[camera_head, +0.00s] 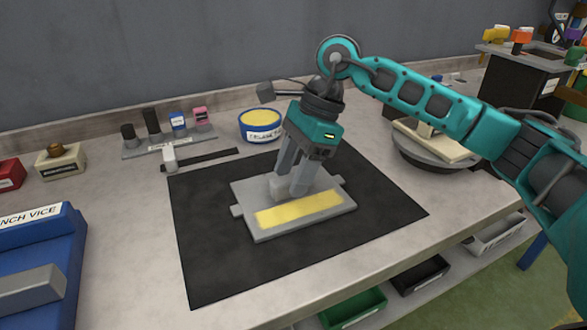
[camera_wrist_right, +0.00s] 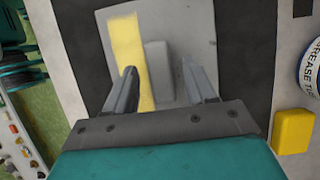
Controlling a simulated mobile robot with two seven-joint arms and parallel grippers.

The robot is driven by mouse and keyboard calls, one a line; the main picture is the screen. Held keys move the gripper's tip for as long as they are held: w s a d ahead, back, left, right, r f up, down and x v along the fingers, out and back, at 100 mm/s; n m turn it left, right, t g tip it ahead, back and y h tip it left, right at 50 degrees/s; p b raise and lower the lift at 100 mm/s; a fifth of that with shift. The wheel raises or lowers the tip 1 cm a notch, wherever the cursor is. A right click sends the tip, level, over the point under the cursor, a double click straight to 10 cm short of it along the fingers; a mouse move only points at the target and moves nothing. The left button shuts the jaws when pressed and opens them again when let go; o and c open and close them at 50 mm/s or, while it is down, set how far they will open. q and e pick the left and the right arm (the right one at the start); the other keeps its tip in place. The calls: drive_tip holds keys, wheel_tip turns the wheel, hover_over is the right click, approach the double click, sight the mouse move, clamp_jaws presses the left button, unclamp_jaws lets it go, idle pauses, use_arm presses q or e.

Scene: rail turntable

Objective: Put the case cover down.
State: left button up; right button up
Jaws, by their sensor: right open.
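The case cover (camera_head: 335,208) is a flat grey plate with side tabs, a yellow strip and a raised grey grip block (camera_wrist_right: 158,72). It lies flat on the black mat (camera_head: 205,255); it also shows in the right wrist view (camera_wrist_right: 195,28). My right gripper (camera_head: 292,190) points down over the cover from above. Its fingers are open, one on each side of the grip block, with visible gaps in the right wrist view (camera_wrist_right: 159,75). The fingers partly hide the block in the head view. My left gripper is not in view.
A blue tub (camera_head: 260,126) with a yellow top stands behind the mat. A blue bench vice (camera_head: 40,250) stands at left. A round turntable (camera_head: 430,153) carrying a pale part is at right. Small tools stand in a rack (camera_head: 170,142) at the back.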

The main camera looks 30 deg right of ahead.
drive_tip(key=p+v, duration=0.1)
drive_tip(key=v, duration=1.1)
drive_tip(key=shift+p, duration=0.35)
drive_tip(key=shift+r, duration=0.1)
